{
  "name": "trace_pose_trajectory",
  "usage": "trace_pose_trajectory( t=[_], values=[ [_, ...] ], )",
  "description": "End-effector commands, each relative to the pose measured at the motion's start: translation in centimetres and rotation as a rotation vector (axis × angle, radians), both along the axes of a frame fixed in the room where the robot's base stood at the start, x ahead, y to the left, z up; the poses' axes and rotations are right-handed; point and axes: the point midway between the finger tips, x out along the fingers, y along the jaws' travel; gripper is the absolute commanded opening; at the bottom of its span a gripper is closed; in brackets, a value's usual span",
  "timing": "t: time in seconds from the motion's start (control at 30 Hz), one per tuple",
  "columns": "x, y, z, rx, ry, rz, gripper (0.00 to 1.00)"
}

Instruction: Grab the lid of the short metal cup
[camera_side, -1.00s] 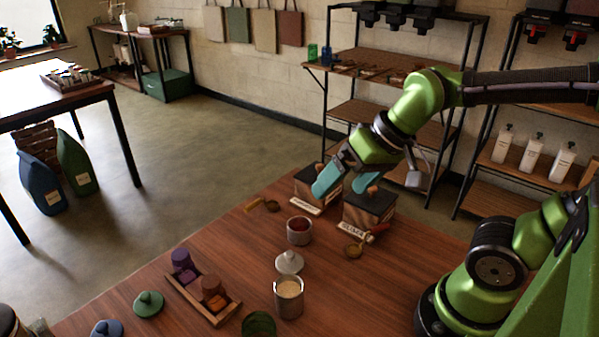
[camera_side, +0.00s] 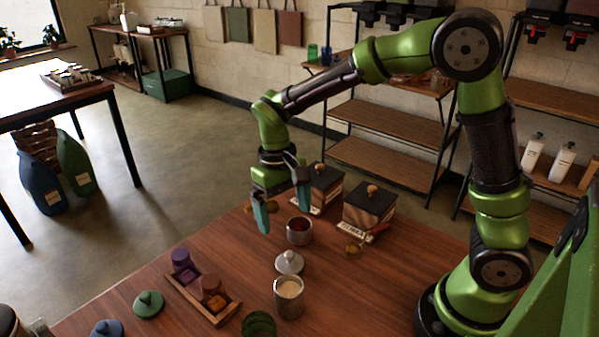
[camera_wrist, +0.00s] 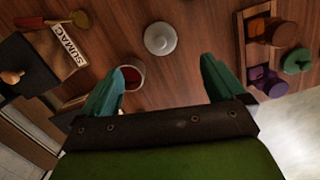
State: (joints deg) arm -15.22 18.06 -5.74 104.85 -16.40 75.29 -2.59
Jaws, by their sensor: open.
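A grey metal lid with a round knob (camera_side: 289,263) lies on the wooden table between two metal cups. It also shows at the top middle of the wrist view (camera_wrist: 160,39). The short metal cup (camera_side: 299,238) stands uncovered behind the lid, with red contents. In the wrist view the cup (camera_wrist: 138,82) is partly hidden by my left finger. The taller metal cup (camera_side: 289,303), with pale contents, stands in front of the lid. My gripper (camera_side: 283,221) is open and empty, pointing down above the table near the short cup. Its fingers (camera_wrist: 168,77) are spread wide.
Two dark-topped boxes (camera_side: 369,208) (camera_side: 321,187) stand behind the cups, one labelled SUMAC (camera_wrist: 69,45). A wooden tray (camera_side: 226,312) with purple and brown containers sits left of the lid. Green (camera_side: 148,304) and blue (camera_side: 107,328) lids lie farther left.

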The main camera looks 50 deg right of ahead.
Motion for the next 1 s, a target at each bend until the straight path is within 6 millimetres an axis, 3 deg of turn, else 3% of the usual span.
trace_pose_trajectory(
  t=[0.1, 0.3, 0.53, 0.8, 1.0],
  values=[
    [-0.4, 0.0, -2.8, -0.002, 0.006, -0.001, 0.96],
    [-0.8, 0.1, -6.1, -0.001, 0.001, -0.001, 0.96],
    [-0.9, 0.1, -7.7, 0.000, 0.000, -0.001, 0.96],
    [-1.2, 0.2, -11.5, 0.000, 0.001, -0.001, 0.96],
    [-1.2, 0.2, -12.2, 0.000, -0.002, -0.001, 0.96]
  ],
)
